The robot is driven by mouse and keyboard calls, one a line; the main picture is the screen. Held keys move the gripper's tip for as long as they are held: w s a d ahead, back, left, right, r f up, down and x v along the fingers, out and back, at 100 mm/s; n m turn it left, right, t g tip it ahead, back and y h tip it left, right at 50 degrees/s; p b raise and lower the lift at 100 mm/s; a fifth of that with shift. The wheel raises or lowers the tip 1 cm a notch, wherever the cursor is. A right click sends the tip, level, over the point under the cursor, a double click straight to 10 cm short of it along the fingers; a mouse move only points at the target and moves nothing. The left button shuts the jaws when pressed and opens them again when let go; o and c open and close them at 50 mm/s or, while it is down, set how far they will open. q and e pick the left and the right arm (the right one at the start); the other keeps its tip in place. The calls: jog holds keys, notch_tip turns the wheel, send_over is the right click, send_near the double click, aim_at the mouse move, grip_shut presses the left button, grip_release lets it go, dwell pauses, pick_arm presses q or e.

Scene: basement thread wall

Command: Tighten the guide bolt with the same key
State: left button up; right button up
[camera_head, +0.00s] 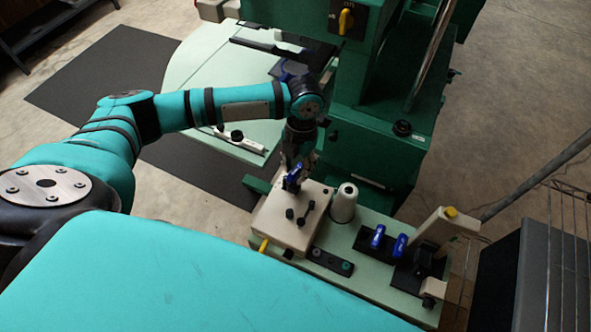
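My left arm comes in from the left, and my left gripper (297,163) points down over a cream machine box (270,222) on the pale green bench. A blue-handled key (292,178) is between its fingers, and they appear shut on it. The key is at the far edge of the box top; its tip is hidden or too small to make out. Several small dark knobs or bolts (301,220) are on the box top. I cannot tell which one is the guide bolt. Two more blue-handled tools (389,242) stand in a black holder to the right. My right gripper is out of view.
A white thread cone (343,203) stands close right of the box. A black strip with round inserts (331,262) lies in front. A tall green machine (385,130) rises behind. A cream upright with a yellow knob (440,225) and a wire rack (560,240) are right.

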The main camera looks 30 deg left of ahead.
pick_arm(q)
grip_shut()
jog(key=shift+r, duration=0.1)
jog(key=shift+p, duration=0.35)
jog(key=shift+p, duration=0.6)
dwell(0.7)
dwell(0.5)
